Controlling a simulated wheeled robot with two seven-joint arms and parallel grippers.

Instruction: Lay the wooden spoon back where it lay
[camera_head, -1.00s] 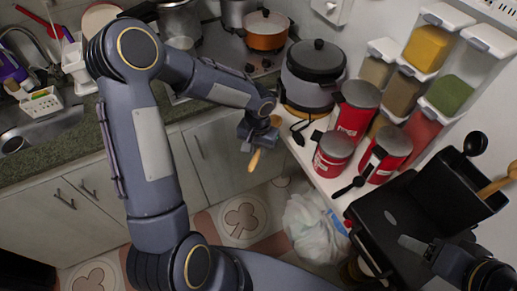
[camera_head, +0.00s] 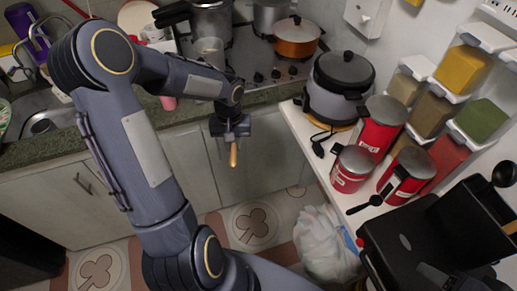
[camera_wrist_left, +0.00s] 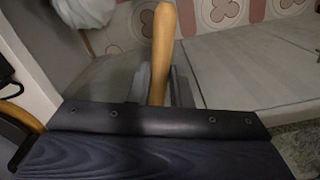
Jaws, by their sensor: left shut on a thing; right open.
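My left gripper (camera_head: 231,134) is shut on the wooden spoon (camera_head: 233,156), in the air in front of the grey lower cabinets. A pale wooden end of the spoon points down from the jaws; the rest of it is hidden by the gripper. In the left wrist view the spoon (camera_wrist_left: 163,45) stands out beyond the jaws, with floor and cabinet behind it.
A white shelf (camera_head: 316,163) on the right bears a cooker (camera_head: 339,88), red canisters (camera_head: 351,170) and a black spoon (camera_head: 365,205). Spice dispensers (camera_head: 463,68) line the wall. The stove with an orange pot (camera_head: 296,40) is behind. A white bag (camera_head: 325,245) lies below the shelf.

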